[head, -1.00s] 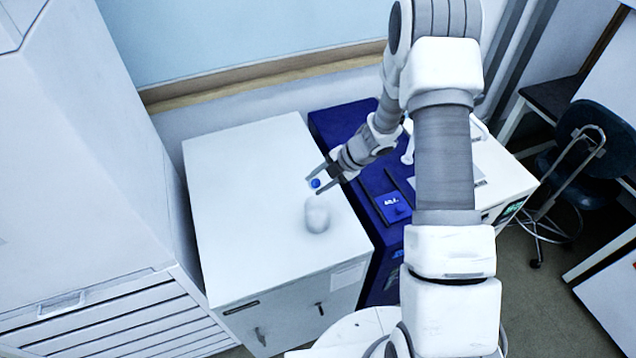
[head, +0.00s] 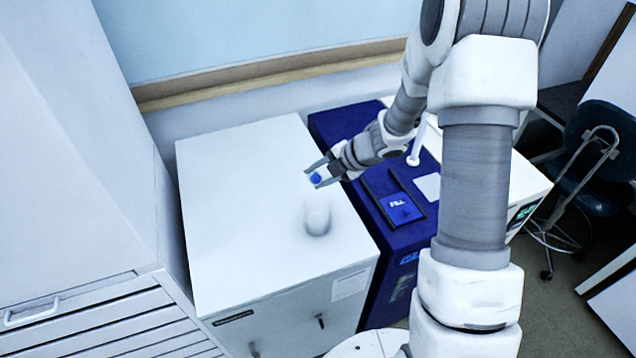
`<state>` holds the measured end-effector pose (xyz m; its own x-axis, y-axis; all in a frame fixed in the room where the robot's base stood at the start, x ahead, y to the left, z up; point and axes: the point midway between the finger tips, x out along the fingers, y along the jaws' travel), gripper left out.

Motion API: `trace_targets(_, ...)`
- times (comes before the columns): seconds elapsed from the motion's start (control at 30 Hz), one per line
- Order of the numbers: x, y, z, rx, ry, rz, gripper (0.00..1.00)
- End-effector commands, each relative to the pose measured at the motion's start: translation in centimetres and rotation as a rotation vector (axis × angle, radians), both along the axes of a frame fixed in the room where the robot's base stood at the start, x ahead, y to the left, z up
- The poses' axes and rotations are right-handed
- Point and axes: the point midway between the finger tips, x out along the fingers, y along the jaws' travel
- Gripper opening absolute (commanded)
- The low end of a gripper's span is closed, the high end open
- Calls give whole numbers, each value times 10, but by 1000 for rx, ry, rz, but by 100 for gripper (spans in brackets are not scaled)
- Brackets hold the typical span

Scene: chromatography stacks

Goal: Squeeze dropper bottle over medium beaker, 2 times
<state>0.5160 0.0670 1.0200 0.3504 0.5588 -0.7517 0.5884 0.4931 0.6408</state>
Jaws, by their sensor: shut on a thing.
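The medium beaker (head: 318,216) is a pale, whitish cup standing upright on the white cabinet top. The dropper bottle (head: 315,178) shows as a small thing with a blue part between the fingers of my gripper (head: 318,174). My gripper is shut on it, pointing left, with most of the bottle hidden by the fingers. In the picture the bottle is just above the beaker, apart from it. I cannot tell how far it is off the cabinet top or whether it is directly over the beaker's mouth.
The white cabinet top (head: 235,215) is otherwise clear. A dark blue instrument (head: 345,122) stands against its right side, under my arm. A tall pale cabinet (head: 75,150) stands at left, and a wall with a wooden rail (head: 270,75) is behind. A dark chair (head: 600,165) is at far right.

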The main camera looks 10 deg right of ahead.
Motion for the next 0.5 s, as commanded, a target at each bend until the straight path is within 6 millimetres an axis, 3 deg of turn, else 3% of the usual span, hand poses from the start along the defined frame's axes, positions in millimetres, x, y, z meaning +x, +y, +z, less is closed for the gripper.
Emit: trace_targets(0.5,3,0,-7,-1,-92,0,34)
